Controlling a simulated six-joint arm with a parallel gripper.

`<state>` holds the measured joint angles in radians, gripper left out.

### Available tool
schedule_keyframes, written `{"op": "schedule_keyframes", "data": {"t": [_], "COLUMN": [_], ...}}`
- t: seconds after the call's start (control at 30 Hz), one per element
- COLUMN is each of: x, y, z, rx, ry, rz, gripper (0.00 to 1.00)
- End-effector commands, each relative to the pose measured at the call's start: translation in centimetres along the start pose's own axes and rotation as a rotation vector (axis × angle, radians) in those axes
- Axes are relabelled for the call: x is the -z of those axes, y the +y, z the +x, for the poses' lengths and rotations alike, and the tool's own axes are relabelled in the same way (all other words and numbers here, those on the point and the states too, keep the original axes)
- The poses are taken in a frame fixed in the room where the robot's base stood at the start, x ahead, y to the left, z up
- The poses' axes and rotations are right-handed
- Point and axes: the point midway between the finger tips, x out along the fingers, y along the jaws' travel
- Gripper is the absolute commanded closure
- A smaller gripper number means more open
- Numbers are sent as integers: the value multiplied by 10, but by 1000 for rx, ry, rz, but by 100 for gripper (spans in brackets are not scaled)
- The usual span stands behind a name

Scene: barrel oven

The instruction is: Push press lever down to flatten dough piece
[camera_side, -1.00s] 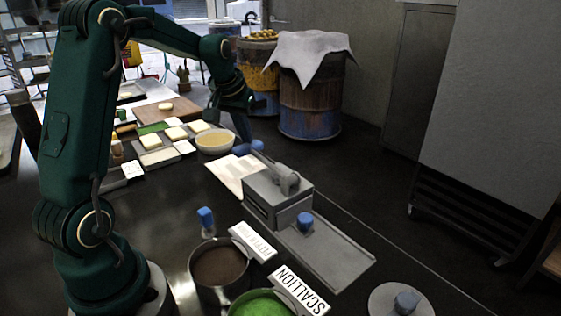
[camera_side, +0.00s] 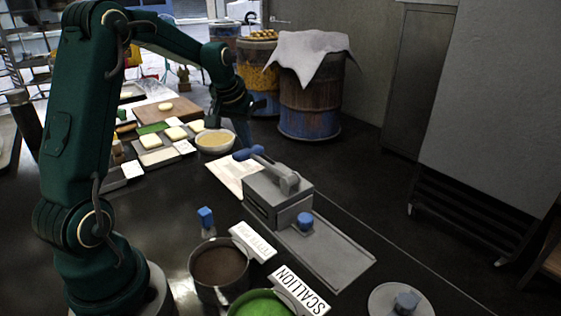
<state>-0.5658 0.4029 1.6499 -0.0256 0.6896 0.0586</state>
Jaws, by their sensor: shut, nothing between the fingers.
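The grey press (camera_side: 275,203) stands on the dark table right of centre. Its lever (camera_side: 274,168) slants up and left from the top of the press to a blue handle (camera_side: 248,153). My gripper (camera_side: 243,137) is shut and empty, pointing down just above and behind the handle. I cannot tell whether its tips touch the handle. No dough is visible at the press. Pale dough pieces (camera_side: 176,133) lie on the trays further back, and one more sits on the wooden board (camera_side: 160,113).
A pale sheet (camera_side: 229,171) lies left of the press. A pot of brown filling (camera_side: 220,266), a green scallion pot (camera_side: 262,304) and label signs (camera_side: 297,290) stand in front. Cloth-covered barrel (camera_side: 309,105) is beyond the table.

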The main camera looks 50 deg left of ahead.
Motion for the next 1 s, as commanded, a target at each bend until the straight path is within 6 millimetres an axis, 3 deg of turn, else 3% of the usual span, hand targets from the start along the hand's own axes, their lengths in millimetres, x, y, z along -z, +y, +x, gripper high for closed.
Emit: {"op": "schedule_keyframes", "data": {"t": [1.0], "x": [-4], "y": [1], "z": [9], "rx": [-1], "ry": [-1], "rz": [0], "gripper": [100]}}
